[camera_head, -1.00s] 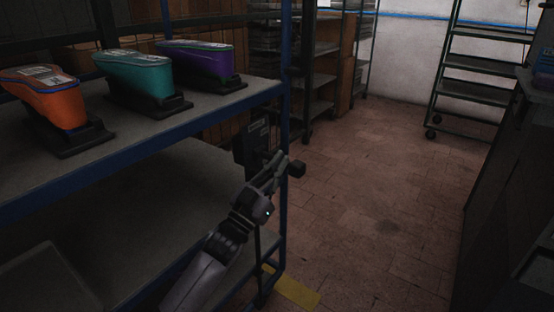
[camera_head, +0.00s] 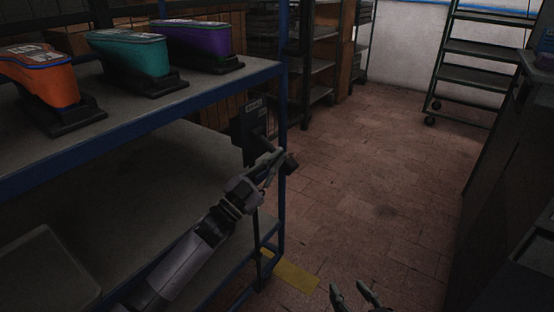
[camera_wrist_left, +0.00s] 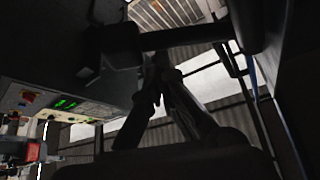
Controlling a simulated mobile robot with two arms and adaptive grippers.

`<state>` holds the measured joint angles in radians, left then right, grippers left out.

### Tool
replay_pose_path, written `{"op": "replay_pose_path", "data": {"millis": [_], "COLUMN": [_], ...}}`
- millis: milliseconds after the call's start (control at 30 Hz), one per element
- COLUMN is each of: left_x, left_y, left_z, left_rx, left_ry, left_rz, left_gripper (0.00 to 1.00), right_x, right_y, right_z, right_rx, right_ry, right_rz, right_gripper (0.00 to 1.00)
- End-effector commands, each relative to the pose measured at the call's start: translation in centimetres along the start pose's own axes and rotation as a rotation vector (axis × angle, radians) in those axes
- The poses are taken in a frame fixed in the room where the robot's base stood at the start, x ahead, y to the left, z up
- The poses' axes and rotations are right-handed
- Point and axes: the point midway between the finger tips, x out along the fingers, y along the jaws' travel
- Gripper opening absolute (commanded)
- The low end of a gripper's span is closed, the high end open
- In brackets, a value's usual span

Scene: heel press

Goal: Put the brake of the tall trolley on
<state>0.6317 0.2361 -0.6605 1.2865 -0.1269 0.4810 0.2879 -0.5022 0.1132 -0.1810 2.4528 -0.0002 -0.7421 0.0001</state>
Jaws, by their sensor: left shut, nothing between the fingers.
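A tall green-framed rack on castors (camera_head: 482,72) stands at the far right back, by the white wall; it looks like the tall trolley. A dark castor (camera_head: 430,121) shows at its foot, but no brake can be made out. My left gripper (camera_head: 279,163) is shut and empty by the blue corner post of the near shelf, far from that rack. In the left wrist view its fingers (camera_wrist_left: 157,72) show dark, close together. My right gripper (camera_head: 355,288) shows at the bottom edge, its two fingertips apart, with nothing seen between them.
A near blue-edged shelf (camera_head: 190,98) holds orange, teal and purple-topped items. A dark box (camera_head: 250,122) is beside its post. Another dark rack (camera_head: 318,68) stands behind. The tiled floor (camera_head: 375,190) is clear in the middle; a dark unit (camera_head: 495,170) bounds the right.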

Motion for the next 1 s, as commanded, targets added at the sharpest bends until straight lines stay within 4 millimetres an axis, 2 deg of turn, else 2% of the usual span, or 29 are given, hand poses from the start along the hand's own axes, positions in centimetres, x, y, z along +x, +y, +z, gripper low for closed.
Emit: {"op": "replay_pose_path", "data": {"millis": [333,467,567,800,1000], "left_x": [-0.1,-1.0,-2.6,-7.8,-10.9], "left_y": [0.0,0.0,0.1,0.1,0.0], "left_z": [0.0,0.1,0.2,0.1,0.1], "left_rx": [-0.001,-0.001,-0.001,-0.001,-0.001], "left_ry": [0.0,-0.003,-0.004,-0.005,-0.002], "left_rz": [0.0,-0.001,0.0,0.0,0.0], "left_gripper": [0.0,0.0,0.0,0.0,0.0], "right_x": [0.0,0.0,0.0,0.0,0.0], "right_y": [0.0,0.0,0.0,0.0,0.0], "right_z": [0.0,0.0,0.0,0.0,0.0], "right_rx": [0.0,0.0,0.0,0.0,0.0], "right_ry": [-0.002,-0.002,-0.002,-0.002,-0.002], "right_rz": [0.0,0.0,0.0,0.0,0.0], "right_gripper": [0.4,0.4,0.4,0.4,0.4]}}
